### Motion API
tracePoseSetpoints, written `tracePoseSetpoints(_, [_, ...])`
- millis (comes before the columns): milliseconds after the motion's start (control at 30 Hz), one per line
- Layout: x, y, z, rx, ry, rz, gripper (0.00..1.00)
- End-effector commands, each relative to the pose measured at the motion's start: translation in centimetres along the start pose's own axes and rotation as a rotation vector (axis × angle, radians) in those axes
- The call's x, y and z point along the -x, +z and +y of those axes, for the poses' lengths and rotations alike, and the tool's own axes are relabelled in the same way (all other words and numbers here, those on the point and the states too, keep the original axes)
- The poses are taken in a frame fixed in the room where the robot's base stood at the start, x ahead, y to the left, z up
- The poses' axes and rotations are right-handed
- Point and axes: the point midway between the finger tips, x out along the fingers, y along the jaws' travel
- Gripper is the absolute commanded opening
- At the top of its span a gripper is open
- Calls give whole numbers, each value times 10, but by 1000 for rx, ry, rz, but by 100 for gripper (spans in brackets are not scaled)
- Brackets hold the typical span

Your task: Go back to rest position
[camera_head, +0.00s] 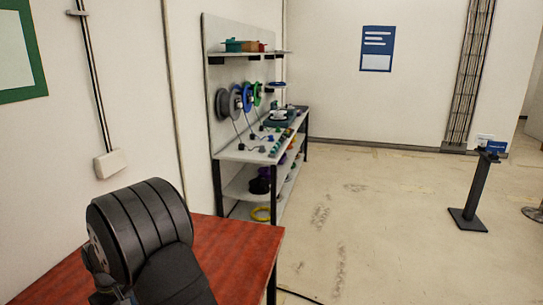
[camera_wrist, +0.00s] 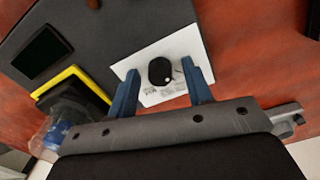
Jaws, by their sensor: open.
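In the wrist view my gripper (camera_wrist: 164,92) points down with its two blue fingers spread apart. A small round black object (camera_wrist: 160,71) lies on a white printed sheet (camera_wrist: 183,45) and appears between the fingers in the picture; nothing is seen held. I cannot tell the height of the fingers above it. In the head view a black ribbed part of my arm is at the lower left, and the gripper itself is not visible there. No phone can be made out for certain.
The sheet lies partly on a dark grey mat (camera_wrist: 105,35) on a reddish table (camera_wrist: 245,50). A dark flat rectangular object (camera_wrist: 41,52) and a black-and-yellow item (camera_wrist: 72,88) lie to the left. In the head view, a stocked shelf unit (camera_head: 228,150) stands beyond the table; open floor (camera_head: 380,220) is to the right.

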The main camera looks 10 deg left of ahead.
Motion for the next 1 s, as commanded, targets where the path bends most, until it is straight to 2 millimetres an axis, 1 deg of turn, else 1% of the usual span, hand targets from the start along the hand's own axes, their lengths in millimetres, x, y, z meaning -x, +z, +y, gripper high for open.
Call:
tracePoseSetpoints(367, [0,0,0,-302,0,0,46])
tracePoseSetpoints(500, [31,-1,0,-306,0,5,46])
tracePoseSetpoints(800, [90,0,0,-304,0,4,46])
tracePoseSetpoints(1000, [119,-1,0,-303,0,2,46])
